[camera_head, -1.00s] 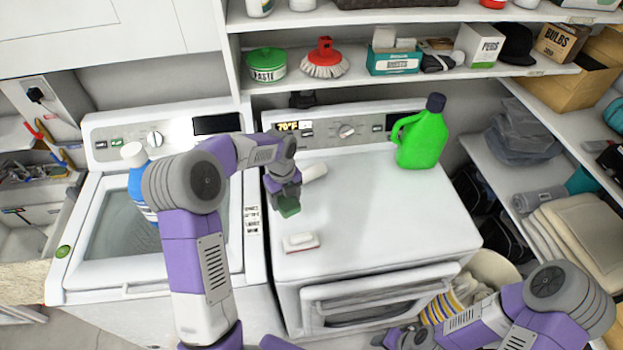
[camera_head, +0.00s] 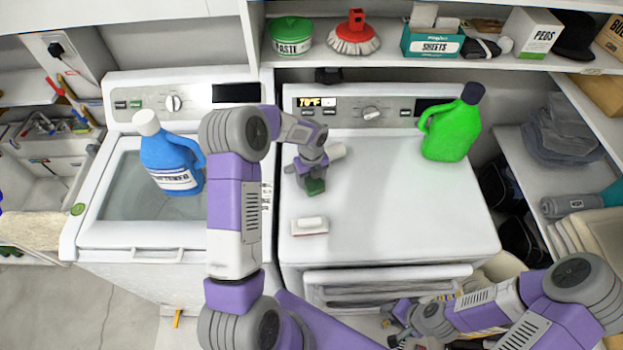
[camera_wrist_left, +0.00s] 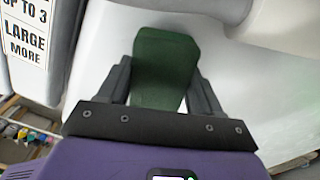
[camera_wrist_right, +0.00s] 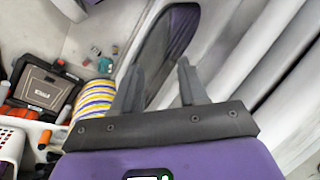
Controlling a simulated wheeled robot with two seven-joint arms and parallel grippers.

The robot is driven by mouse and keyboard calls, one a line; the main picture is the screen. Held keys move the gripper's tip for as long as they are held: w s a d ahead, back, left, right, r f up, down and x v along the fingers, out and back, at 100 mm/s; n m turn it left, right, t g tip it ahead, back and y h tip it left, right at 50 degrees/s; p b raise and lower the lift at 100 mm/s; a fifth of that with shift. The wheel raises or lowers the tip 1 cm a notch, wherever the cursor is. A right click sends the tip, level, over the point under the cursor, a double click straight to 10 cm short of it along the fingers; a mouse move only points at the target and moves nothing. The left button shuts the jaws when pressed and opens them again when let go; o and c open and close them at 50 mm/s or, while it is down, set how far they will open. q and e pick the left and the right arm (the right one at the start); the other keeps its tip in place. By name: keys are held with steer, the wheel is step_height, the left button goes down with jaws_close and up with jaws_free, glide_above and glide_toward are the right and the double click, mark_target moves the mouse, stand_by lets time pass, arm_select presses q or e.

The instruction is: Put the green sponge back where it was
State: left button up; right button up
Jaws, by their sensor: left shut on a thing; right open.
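The green sponge (camera_head: 316,187) is in my left gripper (camera_head: 312,180), over the left part of the white dryer top (camera_head: 400,215). In the left wrist view the sponge (camera_wrist_left: 163,70) sits between the two fingers, which are shut on it. I cannot tell if the sponge touches the dryer top. My right gripper (camera_head: 396,326) is low in front of the dryer. In the right wrist view its fingers (camera_wrist_right: 160,85) are apart with nothing held between them.
A white-and-pink block (camera_head: 310,225) lies near the dryer's front left. A white roll (camera_head: 335,151) lies behind my left gripper. A green jug (camera_head: 452,128) stands at the dryer's back right, a blue bottle (camera_head: 170,160) on the washer. A shelf (camera_head: 390,68) with boxes runs above.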

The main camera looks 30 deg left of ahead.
arm_select(q)
steer(key=shift+w+f, duration=0.1)
steer(key=shift+f, duration=0.4)
steer(key=shift+f, duration=0.2)
steer(key=o, duration=0.9)
steer(key=shift+o, duration=0.2)
steer(key=shift+r, duration=0.1)
step_height(320, 180, up, 12)
steer(key=shift+r, duration=0.15)
